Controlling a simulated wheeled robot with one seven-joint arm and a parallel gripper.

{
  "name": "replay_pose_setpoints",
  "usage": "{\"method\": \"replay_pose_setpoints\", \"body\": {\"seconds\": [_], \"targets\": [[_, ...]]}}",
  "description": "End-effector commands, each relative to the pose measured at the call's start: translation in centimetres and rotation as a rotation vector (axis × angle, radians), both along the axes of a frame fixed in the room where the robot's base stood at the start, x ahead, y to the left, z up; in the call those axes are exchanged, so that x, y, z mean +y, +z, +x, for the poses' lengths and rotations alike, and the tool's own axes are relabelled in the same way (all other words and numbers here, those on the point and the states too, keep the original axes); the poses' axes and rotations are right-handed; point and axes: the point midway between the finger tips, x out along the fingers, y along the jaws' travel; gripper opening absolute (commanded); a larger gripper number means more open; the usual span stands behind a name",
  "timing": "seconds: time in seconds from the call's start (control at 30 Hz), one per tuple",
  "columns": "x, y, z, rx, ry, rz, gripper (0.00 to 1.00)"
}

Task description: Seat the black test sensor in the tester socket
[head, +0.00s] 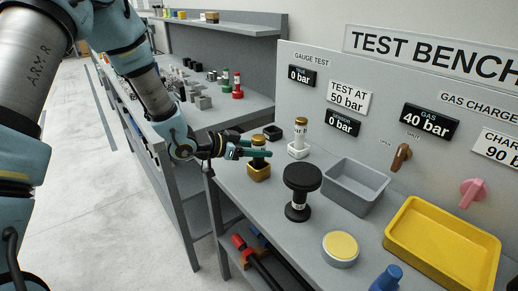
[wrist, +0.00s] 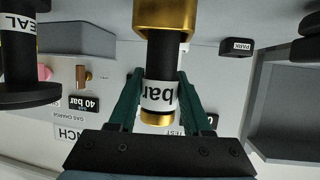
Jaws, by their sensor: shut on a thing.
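The black test sensor (head: 258,146), with a gold cap and a white "bar" label, stands upright at the gold block (head: 259,172) on the bench. In the wrist view the sensor (wrist: 163,62) runs between my fingers, and its far end meets the gold block (wrist: 165,15). I cannot tell how deep it sits in it. My gripper (head: 260,153) is shut on the sensor around its label; its green fingers also show in the wrist view (wrist: 159,85). A white sensor (head: 300,130) with a gold top stands in a white block (head: 298,151) just behind to the right.
A small black "PARK" block (head: 273,132) lies behind my gripper. A black "SEAL" spool (head: 300,192) stands close in front to the right. A grey bin (head: 345,205), a yellow tray (head: 425,262) and a yellow-topped disc (head: 341,247) lie further right. The upright panel bounds the back.

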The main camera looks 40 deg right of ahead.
Motion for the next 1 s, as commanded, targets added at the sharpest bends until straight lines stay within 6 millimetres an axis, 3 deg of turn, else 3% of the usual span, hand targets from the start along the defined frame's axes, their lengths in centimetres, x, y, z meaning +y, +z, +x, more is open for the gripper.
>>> {"method": "replay_pose_setpoints", "body": {"seconds": [0.17,0.2,0.43,0.77,1.0], "targets": [[0.0,-0.4,0.0,0.0,0.0,0.0,0.0],[0.0,-0.3,0.0,0.0,0.0,0.0,0.52],[0.0,-0.3,0.0,0.0,-0.001,0.001,0.78],[0.0,0.2,0.0,0.0,-0.001,0.0,0.79],[3.6,1.3,0.9,-0.002,0.005,0.001,0.79]]}}
